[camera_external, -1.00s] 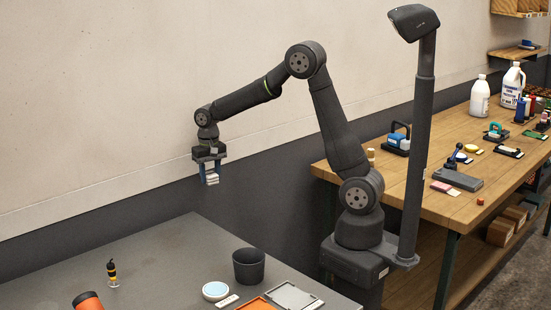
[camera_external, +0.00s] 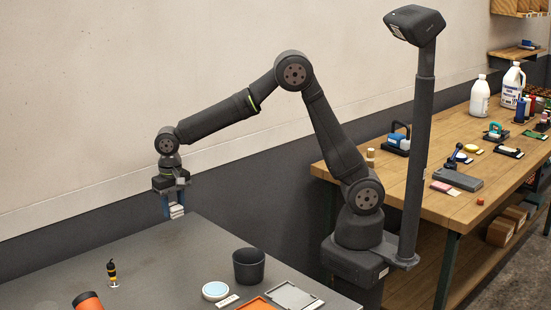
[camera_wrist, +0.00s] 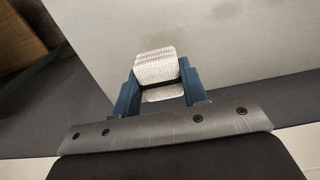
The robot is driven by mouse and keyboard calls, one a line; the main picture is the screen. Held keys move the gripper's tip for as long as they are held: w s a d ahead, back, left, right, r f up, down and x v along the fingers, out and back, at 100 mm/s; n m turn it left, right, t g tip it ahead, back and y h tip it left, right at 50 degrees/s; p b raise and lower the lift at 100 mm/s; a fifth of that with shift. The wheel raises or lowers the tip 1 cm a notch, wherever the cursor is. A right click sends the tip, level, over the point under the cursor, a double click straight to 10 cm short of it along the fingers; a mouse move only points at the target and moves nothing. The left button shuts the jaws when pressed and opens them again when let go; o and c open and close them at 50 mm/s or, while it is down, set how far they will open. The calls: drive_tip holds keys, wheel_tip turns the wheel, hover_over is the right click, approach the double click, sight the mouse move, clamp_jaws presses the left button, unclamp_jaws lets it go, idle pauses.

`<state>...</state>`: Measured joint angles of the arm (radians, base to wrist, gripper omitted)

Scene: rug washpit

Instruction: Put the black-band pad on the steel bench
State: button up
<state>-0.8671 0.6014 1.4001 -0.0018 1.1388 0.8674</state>
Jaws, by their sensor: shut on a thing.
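The black-band pad (camera_wrist: 156,68) is a white, textured pad with a dark band across it. It sits between the two blue fingers of my gripper (camera_wrist: 156,88) in the wrist view. In the external view my gripper (camera_external: 173,210) points down, shut on the pad (camera_external: 177,211). It hangs by the far edge of the grey steel bench (camera_external: 190,245). I cannot tell the exact gap between pad and bench. The pad's held sides are hidden by the fingers.
On the bench stand a black cup (camera_external: 248,266), a round white dish (camera_external: 215,291), an orange tray (camera_external: 258,304), a grey tray (camera_external: 294,296), a small black-and-yellow item (camera_external: 112,272) and an orange object (camera_external: 88,301). The bench's middle is clear. A wooden workbench (camera_external: 415,195) stands right.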

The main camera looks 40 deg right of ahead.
hover_over(160, 265)
wheel_tip(160, 265, down, 7)
drive_tip(key=shift+r, duration=0.1)
drive_tip(key=shift+f, duration=2)
drive_tip(key=shift+f, duration=0.1)
drive_tip(key=o, duration=0.9)
drive_tip(key=shift+o, duration=0.2)
wheel_tip(160, 265, up, 12)
